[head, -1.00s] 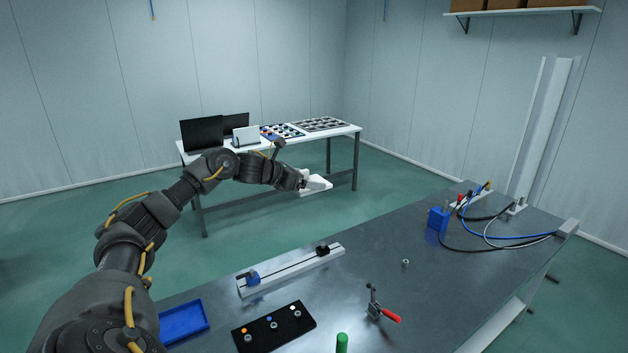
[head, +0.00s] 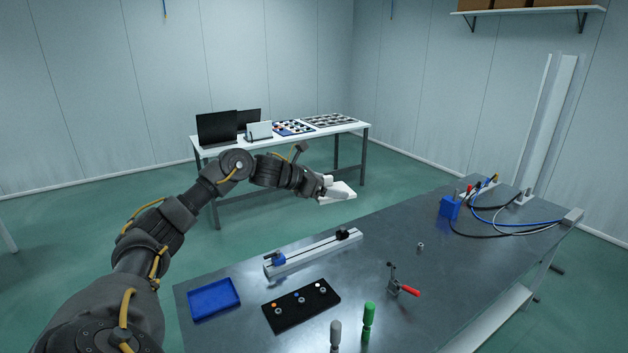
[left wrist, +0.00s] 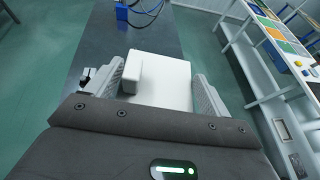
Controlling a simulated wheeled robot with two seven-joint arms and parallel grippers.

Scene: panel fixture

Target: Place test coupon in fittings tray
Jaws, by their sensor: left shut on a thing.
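My left gripper (head: 334,190) is shut on a white block-shaped piece, the test coupon (head: 342,192), and holds it in the air beyond the bench's far edge. In the left wrist view the coupon (left wrist: 165,80) is a flat white plate with a raised white block at its left, between the two grey fingers (left wrist: 160,92). A shallow blue tray (head: 214,299), which looks like the fittings tray, lies empty at the bench's near left corner. My right gripper is not in view.
On the grey bench (head: 375,250) are a rail fixture (head: 315,252), a black plate with fittings (head: 300,306), a red-handled clamp (head: 402,288), green (head: 368,322) and grey (head: 335,336) handles, and a blue block with cables (head: 449,208). A white table (head: 355,127) stands behind.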

